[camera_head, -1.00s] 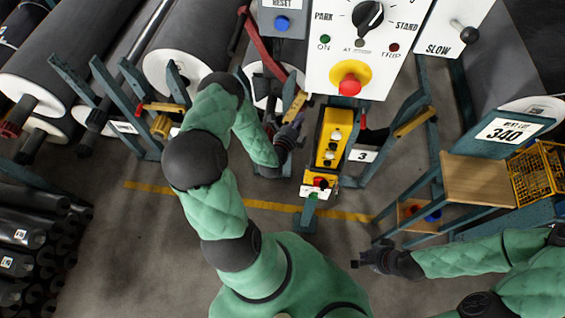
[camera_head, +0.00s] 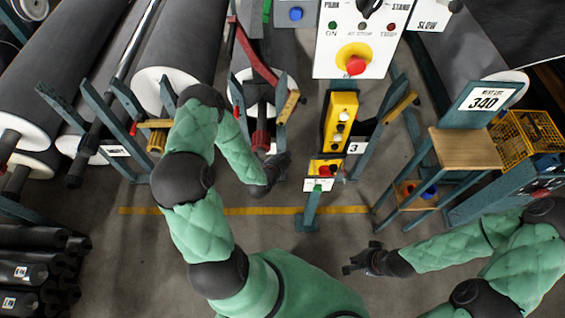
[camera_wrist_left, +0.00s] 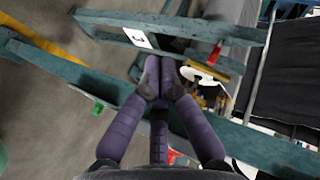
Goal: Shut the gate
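No part is marked as the gate, so I cannot tell which one it is. The head view shows a slanting red bar (camera_head: 256,55) and a yellow-ended arm (camera_head: 289,107) at the stand numbered 3. My left gripper (camera_head: 280,165) is just below the red spindle end (camera_head: 262,140) there, left of the yellow button box (camera_head: 340,122). In the left wrist view its fingers (camera_wrist_left: 162,77) are together with nothing seen between them, in front of teal frame bars (camera_wrist_left: 165,25). My right gripper (camera_head: 358,258) is over open floor at lower right; its finger gap is unclear.
A white control panel (camera_head: 358,35) with a red stop button hangs above the yellow box. A teal stand with a wooden top (camera_head: 463,150) and a yellow crate (camera_head: 527,138) are at right. Dark rolls (camera_head: 35,270) are stacked at lower left.

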